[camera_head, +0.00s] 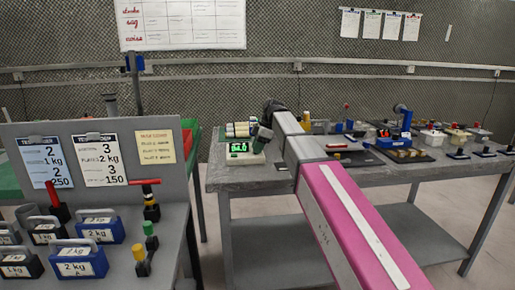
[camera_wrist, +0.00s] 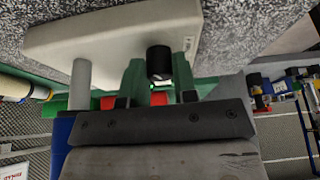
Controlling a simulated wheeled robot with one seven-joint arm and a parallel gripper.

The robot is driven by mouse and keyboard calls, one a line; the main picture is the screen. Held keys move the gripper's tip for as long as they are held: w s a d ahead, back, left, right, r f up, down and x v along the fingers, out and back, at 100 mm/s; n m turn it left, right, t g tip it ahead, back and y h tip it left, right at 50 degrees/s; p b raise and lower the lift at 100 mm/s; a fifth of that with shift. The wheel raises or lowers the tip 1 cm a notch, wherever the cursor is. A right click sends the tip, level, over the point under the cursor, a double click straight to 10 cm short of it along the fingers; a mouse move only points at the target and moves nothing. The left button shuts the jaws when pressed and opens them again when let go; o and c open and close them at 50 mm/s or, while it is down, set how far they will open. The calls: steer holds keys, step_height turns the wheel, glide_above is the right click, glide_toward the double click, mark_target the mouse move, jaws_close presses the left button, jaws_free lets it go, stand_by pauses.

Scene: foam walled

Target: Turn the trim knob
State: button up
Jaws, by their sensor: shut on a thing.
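The trim knob (camera_wrist: 159,58) is a short black cylinder on the pale scale housing (camera_wrist: 105,38), seen in the wrist view, which looks upside down. My gripper (camera_wrist: 158,72) has its green fingers on either side of the knob and is shut on it. In the head view the scale (camera_head: 243,158), with a lit green display (camera_head: 238,147), stands on the grey bench. My gripper (camera_head: 262,139) is at its right side there, and the knob is hidden behind it.
Pale rolls (camera_head: 240,129) sit on or behind the scale. A black tray (camera_head: 356,158) and small parts lie to the right on the grey bench (camera_head: 243,180). A nearer table at left holds blue weights (camera_head: 100,228) and a board with cards (camera_head: 101,160).

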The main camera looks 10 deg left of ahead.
steer(key=shift+n, duration=0.6)
steer(key=o, duration=0.9)
steer(key=shift+r, duration=0.1)
steer(key=v, duration=1)
steer(key=shift+w+d+r, duration=0.15)
steer(key=shift+w+r, duration=0.1)
steer(key=shift+w, duration=0.05)
